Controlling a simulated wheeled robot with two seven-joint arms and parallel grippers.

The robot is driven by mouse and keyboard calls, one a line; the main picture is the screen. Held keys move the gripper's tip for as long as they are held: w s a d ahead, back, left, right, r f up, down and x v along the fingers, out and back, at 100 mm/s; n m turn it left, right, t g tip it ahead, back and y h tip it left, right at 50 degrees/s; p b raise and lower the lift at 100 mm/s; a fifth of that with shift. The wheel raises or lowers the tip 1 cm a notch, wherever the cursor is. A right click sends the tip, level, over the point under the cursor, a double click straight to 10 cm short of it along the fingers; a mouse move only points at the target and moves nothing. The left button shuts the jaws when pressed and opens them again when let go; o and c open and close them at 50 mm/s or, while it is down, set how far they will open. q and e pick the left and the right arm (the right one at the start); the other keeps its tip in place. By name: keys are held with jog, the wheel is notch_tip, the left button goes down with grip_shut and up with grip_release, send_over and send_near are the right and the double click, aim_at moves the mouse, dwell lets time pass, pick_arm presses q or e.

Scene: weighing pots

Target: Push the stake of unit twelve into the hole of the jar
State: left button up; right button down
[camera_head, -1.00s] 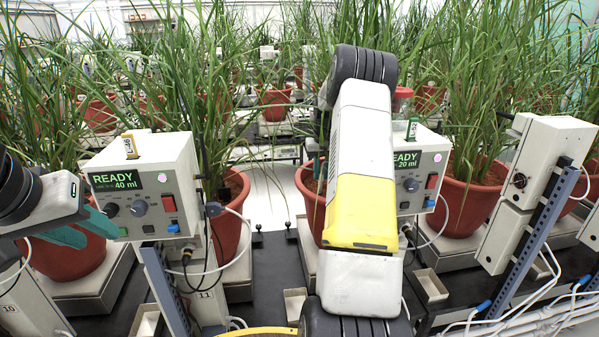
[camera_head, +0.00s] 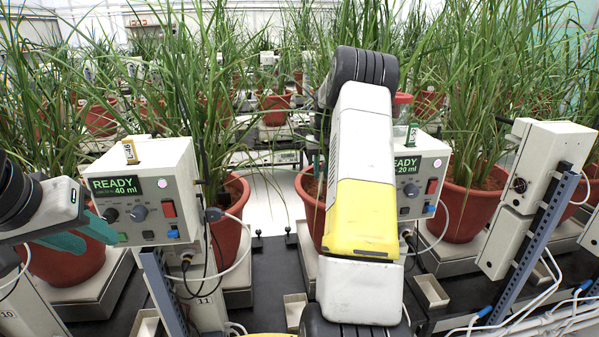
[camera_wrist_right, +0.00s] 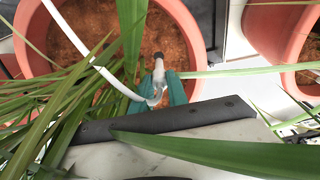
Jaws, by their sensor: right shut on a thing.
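In the head view, unit twelve is a white box (camera_head: 425,172) reading READY 20 ml, partly hidden behind my right arm. A clear jar with a red lid (camera_head: 403,101) stands at its top; its hole cannot be made out. In the right wrist view, my right gripper (camera_wrist_right: 163,92) has its teal fingers shut on the stake (camera_wrist_right: 158,72), a pale piece with a dark end and a white hose. It is above the brown soil of a pot. My left gripper (camera_head: 92,238) is open and empty, in front of the left unit and pot.
The left unit (camera_head: 145,190) reads READY 40 ml. A red pot (camera_head: 310,200) is partly behind my right arm, and another pot (camera_head: 470,205) stands right. Long leaves cross the right wrist view. Small trays (camera_head: 432,291), posts and hoses crowd the front.

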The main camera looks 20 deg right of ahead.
jog(key=shift+r, duration=0.2)
dwell(0.3)
jog(key=shift+r, duration=3.45)
